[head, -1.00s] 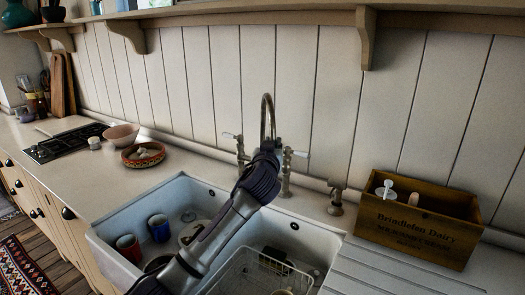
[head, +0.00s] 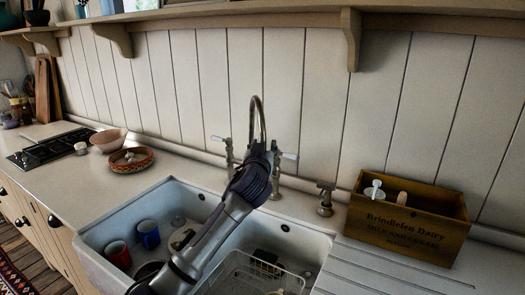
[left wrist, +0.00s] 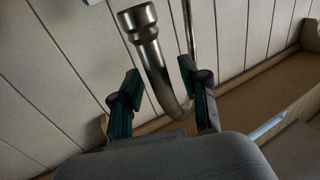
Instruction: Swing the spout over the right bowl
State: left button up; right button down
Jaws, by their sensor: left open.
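The curved metal spout (head: 256,108) rises from the tap behind the sink. In the left wrist view the spout (left wrist: 153,60) hangs between the two fingers of my left gripper (left wrist: 160,78), its wide nozzle end at the top of the picture. The fingers are open on either side of it; I cannot tell if either touches. In the head view my left gripper (head: 264,150) is in front of the tap and hides its middle. The right bowl (head: 302,244) holds a wire rack. The left bowl (head: 160,206) holds cups. My arm covers the area between the bowls.
Tap handles (head: 290,156) stand close to the gripper. A small side fitting (head: 325,200) and a wooden crate (head: 405,228) with bottles are to the right. A patterned dish (head: 131,160), pink bowl (head: 108,140) and hob (head: 52,148) are left. A shelf runs above.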

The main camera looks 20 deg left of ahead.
pick_arm(q)
jog(key=s+d, duration=0.2)
jog(key=s, duration=0.9)
jog(key=shift+s, duration=0.35)
